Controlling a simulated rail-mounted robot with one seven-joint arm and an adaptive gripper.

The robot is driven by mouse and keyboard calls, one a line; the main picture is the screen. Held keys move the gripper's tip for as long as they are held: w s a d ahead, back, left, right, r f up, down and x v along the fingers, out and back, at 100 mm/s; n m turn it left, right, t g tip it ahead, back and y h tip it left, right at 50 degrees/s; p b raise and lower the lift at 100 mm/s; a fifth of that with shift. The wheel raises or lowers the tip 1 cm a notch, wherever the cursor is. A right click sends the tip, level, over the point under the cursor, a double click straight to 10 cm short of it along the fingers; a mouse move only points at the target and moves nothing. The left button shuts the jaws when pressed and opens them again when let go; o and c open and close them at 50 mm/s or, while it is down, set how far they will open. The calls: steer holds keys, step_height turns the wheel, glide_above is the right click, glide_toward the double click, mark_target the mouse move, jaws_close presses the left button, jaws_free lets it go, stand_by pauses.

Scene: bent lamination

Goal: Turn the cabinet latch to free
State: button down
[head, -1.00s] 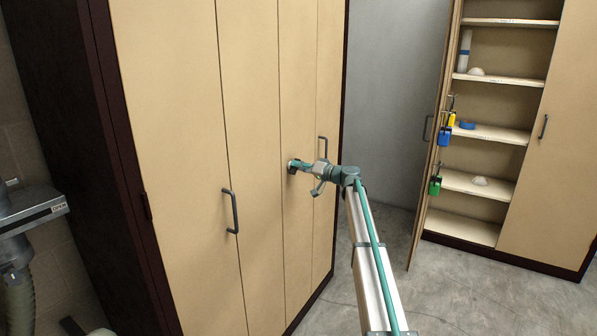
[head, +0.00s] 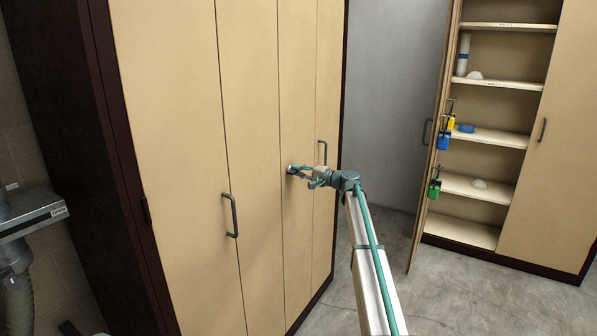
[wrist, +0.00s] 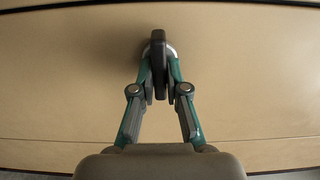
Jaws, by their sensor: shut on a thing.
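The cabinet latch (wrist: 158,40) shows in the wrist view as a dark upright piece with a pale round base behind it on the tan door. My gripper (wrist: 158,75) is shut on the latch, with a finger on each side of it. In the head view my gripper (head: 297,171) is at the closed tan cabinet (head: 255,100), left of the door handle (head: 322,153). The latch is mostly hidden there by the fingers, and I cannot read its marking.
Another bar handle (head: 231,214) sticks out from the cabinet door to the left. An open cabinet (head: 480,235) with shelves stands at the right, its door (head: 424,200) swung out. Bare concrete floor (head: 345,295) lies between.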

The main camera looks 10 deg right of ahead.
stand_by(0.4)
steer(key=c, duration=1.2)
jaws_free()
steer(key=shift+s+d, duration=0.1)
steer(key=v, duration=1.2)
